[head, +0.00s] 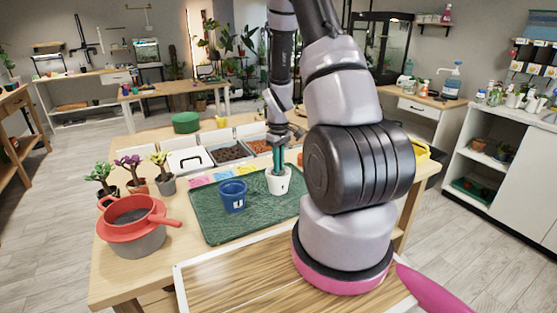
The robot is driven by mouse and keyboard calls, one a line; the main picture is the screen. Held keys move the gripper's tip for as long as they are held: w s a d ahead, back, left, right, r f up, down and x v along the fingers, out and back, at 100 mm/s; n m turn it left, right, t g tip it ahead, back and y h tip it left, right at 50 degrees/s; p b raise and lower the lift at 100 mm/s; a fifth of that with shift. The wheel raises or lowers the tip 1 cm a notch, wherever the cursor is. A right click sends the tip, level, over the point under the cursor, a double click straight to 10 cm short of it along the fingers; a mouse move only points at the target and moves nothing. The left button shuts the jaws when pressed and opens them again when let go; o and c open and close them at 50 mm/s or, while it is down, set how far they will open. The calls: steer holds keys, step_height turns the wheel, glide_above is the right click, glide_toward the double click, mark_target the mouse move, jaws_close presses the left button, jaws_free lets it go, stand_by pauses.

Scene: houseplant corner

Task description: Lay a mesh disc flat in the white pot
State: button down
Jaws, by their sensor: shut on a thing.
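The white pot (279,184) stands upright on the green mat (216,223), near its right side and close to my arm. My gripper (279,166) points down right over the pot's mouth, its teal fingers reaching to or into the opening. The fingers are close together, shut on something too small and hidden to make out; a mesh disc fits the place. No mesh disc shows clearly anywhere. The inside of the pot is hidden by its wall and my fingers.
A blue pot (233,196) stands just left of the white pot. A red pot with a handle (133,218) and several small plants stand at the table's left. Bins of dark soil (229,152) and reddish material (259,147) lie behind the mat. My arm hides the table's right part.

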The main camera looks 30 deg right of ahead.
steer(key=shift+f, duration=3.05)
steer(key=c, duration=0.8)
jaws_free()
steer(key=shift+c, duration=0.2)
steer(key=shift+r, duration=5.05)
